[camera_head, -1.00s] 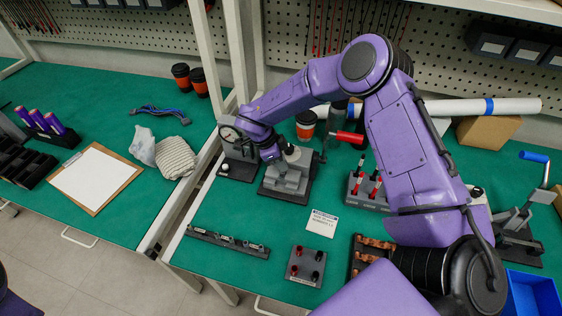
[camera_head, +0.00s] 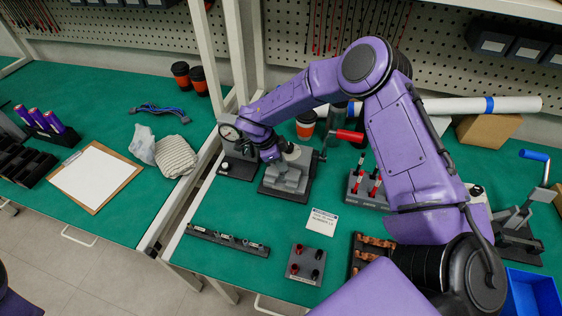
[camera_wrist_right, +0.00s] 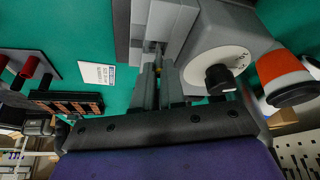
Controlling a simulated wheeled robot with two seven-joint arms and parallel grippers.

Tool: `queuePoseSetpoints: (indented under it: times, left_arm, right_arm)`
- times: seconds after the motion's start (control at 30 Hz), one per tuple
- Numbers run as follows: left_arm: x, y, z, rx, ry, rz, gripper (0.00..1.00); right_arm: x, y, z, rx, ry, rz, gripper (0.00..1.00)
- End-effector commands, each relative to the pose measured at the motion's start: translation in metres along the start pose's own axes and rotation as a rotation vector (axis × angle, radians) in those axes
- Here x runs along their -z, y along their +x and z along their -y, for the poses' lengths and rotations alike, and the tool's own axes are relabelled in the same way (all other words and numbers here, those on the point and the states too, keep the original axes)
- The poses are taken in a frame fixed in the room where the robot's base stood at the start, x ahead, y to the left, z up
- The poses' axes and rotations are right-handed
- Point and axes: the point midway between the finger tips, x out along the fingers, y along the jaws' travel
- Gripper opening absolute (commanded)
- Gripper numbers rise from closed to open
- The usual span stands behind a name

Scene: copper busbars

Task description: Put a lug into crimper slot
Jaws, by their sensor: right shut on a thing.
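The grey crimper (camera_head: 284,185) stands on the green bench in the head view, with a red-ended lever to its right. In the wrist view the crimper (camera_wrist_right: 170,20) fills the top centre, beside a white dial. My right gripper (camera_wrist_right: 158,82) is shut with its fingertips right at the crimper's slot. A small metallic piece, seemingly the lug (camera_wrist_right: 156,48), shows at the fingertips; how deep it sits in the slot I cannot tell. In the head view my right gripper (camera_head: 270,155) hides that spot. My left gripper is not in view.
A rack (camera_head: 228,240) with several small lugs lies at the front edge. A gauge device (camera_head: 238,168) stands close left of the crimper. A cup (camera_head: 306,124) is behind it. A white card (camera_head: 322,221) and a block with red and black caps (camera_head: 306,263) lie in front.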

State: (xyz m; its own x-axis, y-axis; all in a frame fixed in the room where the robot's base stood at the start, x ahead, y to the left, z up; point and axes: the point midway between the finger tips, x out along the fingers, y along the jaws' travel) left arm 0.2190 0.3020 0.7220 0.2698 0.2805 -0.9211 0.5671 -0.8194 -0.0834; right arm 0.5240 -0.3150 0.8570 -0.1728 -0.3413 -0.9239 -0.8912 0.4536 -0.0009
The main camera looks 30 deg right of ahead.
Motion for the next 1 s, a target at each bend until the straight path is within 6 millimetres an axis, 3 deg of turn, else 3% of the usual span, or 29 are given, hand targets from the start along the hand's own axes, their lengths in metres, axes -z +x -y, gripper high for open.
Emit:
queuePoseSetpoints:
  times: [1.0]
  left_arm:
    - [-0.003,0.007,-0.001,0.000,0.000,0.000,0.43]
  right_arm:
    - [-0.005,0.014,0.000,-0.001,0.000,0.000,0.00]
